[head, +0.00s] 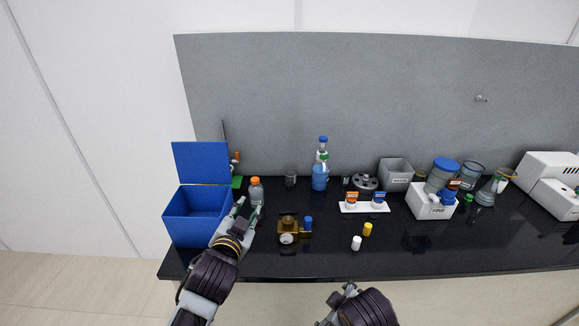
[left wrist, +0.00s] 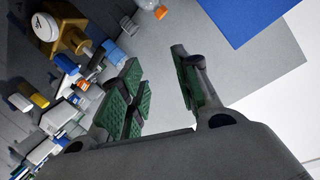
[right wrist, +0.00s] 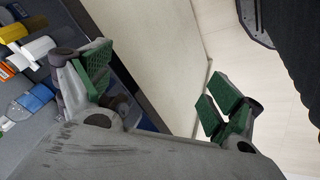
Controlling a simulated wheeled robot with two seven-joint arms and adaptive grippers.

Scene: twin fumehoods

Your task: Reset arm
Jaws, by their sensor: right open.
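My left gripper (head: 249,209) is just right of the blue box and in front of the orange-capped bottle (head: 256,191). In the left wrist view its green-padded fingers (left wrist: 158,88) stand apart with nothing between them. Whether it touches the bottle cannot be told from the head view. My right gripper (head: 343,293) is low in the head view, in front of the bench edge. In the right wrist view its fingers (right wrist: 160,88) are wide apart and empty, with the bench front and floor behind them.
An open blue box (head: 190,218) stands at the left end of the black bench (head: 480,245). A white rack (head: 431,206) with containers stands right. The bench front at right is clear.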

